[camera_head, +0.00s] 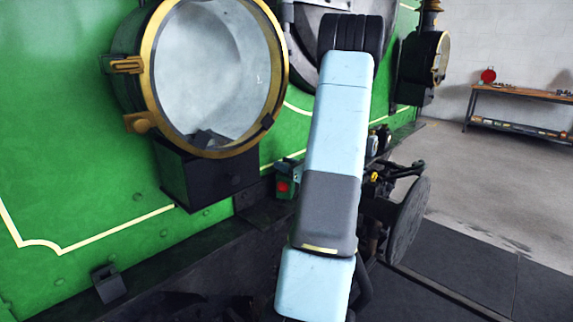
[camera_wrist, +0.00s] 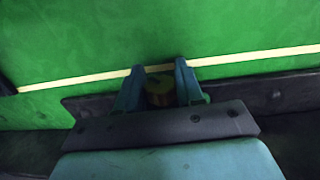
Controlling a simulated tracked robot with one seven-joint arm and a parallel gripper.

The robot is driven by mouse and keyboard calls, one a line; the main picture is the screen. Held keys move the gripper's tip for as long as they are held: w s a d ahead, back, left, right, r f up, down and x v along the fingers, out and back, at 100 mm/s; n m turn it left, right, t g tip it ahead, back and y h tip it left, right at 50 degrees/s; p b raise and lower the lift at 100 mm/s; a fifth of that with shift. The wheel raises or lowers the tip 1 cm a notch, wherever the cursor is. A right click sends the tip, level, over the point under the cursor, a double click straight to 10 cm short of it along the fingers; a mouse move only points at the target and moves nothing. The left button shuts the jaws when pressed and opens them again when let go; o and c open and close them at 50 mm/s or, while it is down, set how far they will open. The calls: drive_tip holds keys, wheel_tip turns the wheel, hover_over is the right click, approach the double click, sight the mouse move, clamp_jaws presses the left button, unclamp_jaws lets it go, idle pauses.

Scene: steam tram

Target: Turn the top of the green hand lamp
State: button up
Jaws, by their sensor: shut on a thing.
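The green hand lamp (camera_head: 286,187) shows in the head view as a small green body with a red spot, just left of my arm, which hides part of what is beside it. In the wrist view, the lamp's round, dull brass-coloured top (camera_wrist: 159,84) sits between the two blue fingers of my gripper (camera_wrist: 158,70). The fingers are shut on this top, one on each side. The lamp's lower part is hidden in the wrist view. My gripper is mostly hidden behind my arm in the head view.
A large brass-rimmed round headlamp (camera_head: 212,75) stands out from the green tram front left of my arm. A round dark buffer (camera_head: 408,222) is at the right. A workbench (camera_head: 520,95) stands far back right, with clear floor before it.

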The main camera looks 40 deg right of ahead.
drive_tip(key=shift+m+h, duration=1.9)
drive_tip(key=shift+h, duration=1.1)
drive_tip(key=o, duration=0.9)
drive_tip(key=shift+o, duration=0.2)
drive_tip(key=v, duration=1.3)
drive_tip(key=shift+s+r, duration=0.15)
drive_tip(key=shift+s, duration=0.25)
drive_tip(key=shift+a, duration=0.1)
